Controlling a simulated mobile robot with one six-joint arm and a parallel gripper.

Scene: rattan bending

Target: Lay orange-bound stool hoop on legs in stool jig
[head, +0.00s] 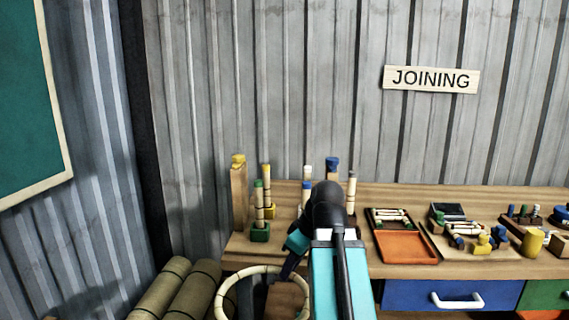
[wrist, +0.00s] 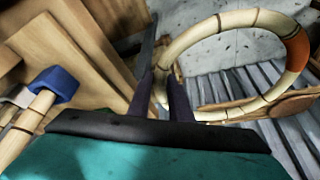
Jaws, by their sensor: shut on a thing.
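The stool hoop (head: 222,292), a pale rattan ring with dark bands, is in front of the bench at the bottom of the head view. Its orange binding (wrist: 296,48) shows at the right in the wrist view. My gripper (wrist: 161,88) is shut on the hoop's near left side; the rest of the ring reaches out to the right. In the head view my gripper (head: 289,268) is at the bench's front edge. Upright rattan pieces (head: 266,185) with coloured ends stand on the bench, partly behind my arm. I cannot tell which are the stool jig's legs.
The bench (head: 400,190) runs along the corrugated wall. An orange-and-black tray (head: 405,247) and several small jigs lie to the right. A blue-capped pole (wrist: 55,85) is close at the left in the wrist view. Rolled bundles (head: 165,288) lie at lower left.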

